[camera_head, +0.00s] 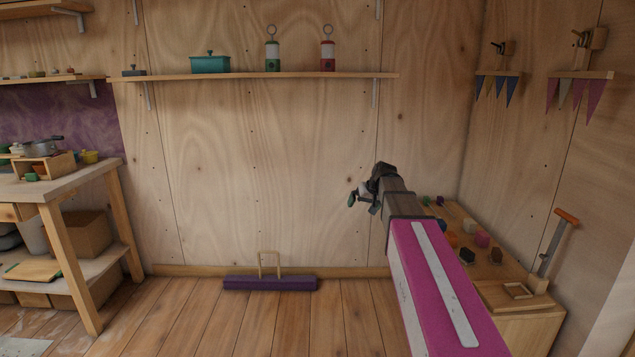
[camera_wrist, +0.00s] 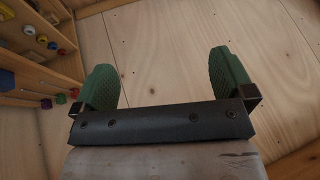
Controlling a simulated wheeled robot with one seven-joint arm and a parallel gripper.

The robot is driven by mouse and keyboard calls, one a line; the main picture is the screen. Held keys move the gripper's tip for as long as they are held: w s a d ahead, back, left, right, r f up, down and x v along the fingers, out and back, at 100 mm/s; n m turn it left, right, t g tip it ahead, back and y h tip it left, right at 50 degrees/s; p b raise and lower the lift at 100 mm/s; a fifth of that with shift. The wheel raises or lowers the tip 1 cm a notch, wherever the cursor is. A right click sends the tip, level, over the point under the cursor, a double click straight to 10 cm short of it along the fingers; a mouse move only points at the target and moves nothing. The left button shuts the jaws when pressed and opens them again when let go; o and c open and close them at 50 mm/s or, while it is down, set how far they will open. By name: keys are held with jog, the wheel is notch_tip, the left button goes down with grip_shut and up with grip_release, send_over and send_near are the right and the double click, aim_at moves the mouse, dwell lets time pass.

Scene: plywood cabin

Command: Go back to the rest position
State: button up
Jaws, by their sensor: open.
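My gripper (camera_head: 360,194) is at the end of my raised pink and grey arm, right of centre in the head view. It is in front of the back plywood wall and left of the low wooden bench. In the wrist view my gripper (camera_wrist: 165,80) shows two green fingers set wide apart. Nothing is between them; plywood wall shows behind. No object is held.
A wooden bench (camera_head: 528,299) with several coloured blocks stands at the right, partly hidden by my arm. A workbench (camera_head: 75,180) stands at the left. A shelf (camera_head: 250,76) with lanterns crosses the wall. A purple bar (camera_head: 270,283) lies on the floor, otherwise clear midway.

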jog(key=s+f+g+h, duration=0.1)
jog(key=s+f+g, duration=0.1)
jog(key=s+f, duration=1)
jog(key=s+d+f+m+g+h, duration=0.1)
jog(key=s+f+g+h, duration=0.1)
jog(key=s+f, duration=1)
jog(key=s, duration=0.5)
jog(key=shift+d+f+g, duration=0.15)
jog(key=shift+f+g, duration=0.05)
jog(key=shift+g, duration=0.2)
